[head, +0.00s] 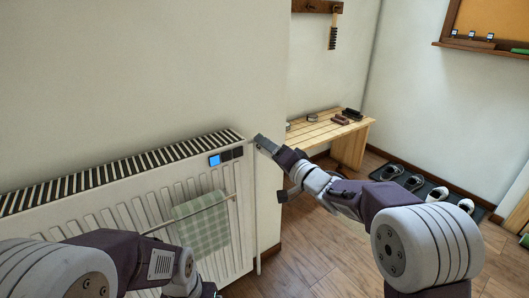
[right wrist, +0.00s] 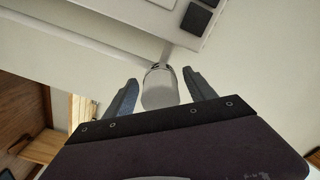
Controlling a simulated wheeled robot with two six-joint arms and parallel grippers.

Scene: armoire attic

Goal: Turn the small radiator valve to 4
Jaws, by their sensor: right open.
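The small radiator valve (right wrist: 160,88) is a pale, rounded knob on a short metallic neck, in the right wrist view. My right gripper (right wrist: 161,92) is open, with one finger on each side of the knob. Small gaps seem to show between the fingers and the knob, and I cannot read any number on it. In the head view my right gripper (head: 262,142) is at the radiator's upper right corner, and the valve is not clearly visible there. The white radiator (head: 150,205) stands along the wall. My left arm is at the bottom left; its fingertips are out of view.
A green checked towel (head: 203,228) hangs on a rail in front. A wooden bench (head: 325,130) and a shoe mat (head: 408,171) stand behind. The wooden floor (head: 330,245) is clear.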

